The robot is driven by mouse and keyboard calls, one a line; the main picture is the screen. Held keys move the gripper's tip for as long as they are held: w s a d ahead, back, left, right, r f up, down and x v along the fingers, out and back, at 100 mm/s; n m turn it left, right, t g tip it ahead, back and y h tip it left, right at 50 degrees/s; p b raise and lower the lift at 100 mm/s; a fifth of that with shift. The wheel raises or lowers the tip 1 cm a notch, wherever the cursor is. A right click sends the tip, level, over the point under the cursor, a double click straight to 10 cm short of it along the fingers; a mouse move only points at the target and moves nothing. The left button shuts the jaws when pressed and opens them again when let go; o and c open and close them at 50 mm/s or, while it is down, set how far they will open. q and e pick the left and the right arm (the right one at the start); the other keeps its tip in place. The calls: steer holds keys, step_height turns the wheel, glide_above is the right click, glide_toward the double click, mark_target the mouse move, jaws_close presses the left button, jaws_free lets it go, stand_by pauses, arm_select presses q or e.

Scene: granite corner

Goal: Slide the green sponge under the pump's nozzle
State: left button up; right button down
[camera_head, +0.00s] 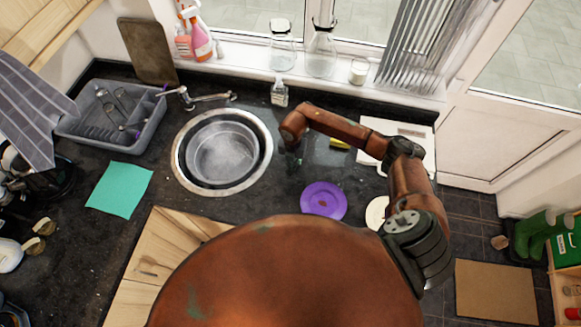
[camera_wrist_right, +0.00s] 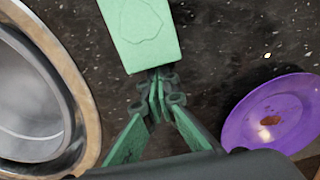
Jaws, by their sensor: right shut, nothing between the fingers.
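The green sponge (camera_wrist_right: 143,34) lies flat on the dark counter in the right wrist view, a block with a faint outline on top. My right gripper (camera_wrist_right: 158,82) is shut and empty, its tips at the near edge of the sponge; I cannot tell whether they touch it. In the head view my right gripper (camera_head: 293,160) is low over the counter, right of the sink, and the arm hides the sponge. The pump (camera_head: 279,93) is a small clear bottle with a pale top, upright at the back of the counter. My left gripper is not in view.
The round sink (camera_head: 180,168) is left of the gripper, also in the wrist view (camera_wrist_right: 82,110). A purple plate (camera_head: 323,200) is nearer me. A yellow item (camera_head: 340,144) and white board (camera_head: 420,140) are to the right. A grey dish rack (camera_head: 75,128) stands far left.

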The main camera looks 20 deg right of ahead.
steer(key=shift+w+d, duration=0.25)
steer(key=shift+w, duration=0.05)
steer(key=shift+w, duration=0.1)
steer(key=w+d+b, duration=0.4)
steer(key=w, duration=0.1)
steer(key=shift+f, duration=0.2)
steer(key=shift+w+d+r+b, duration=0.15)
steer(key=shift+w+d+b, duration=0.1)
steer(key=shift+b, duration=0.15)
steer(key=shift+r, duration=0.1)
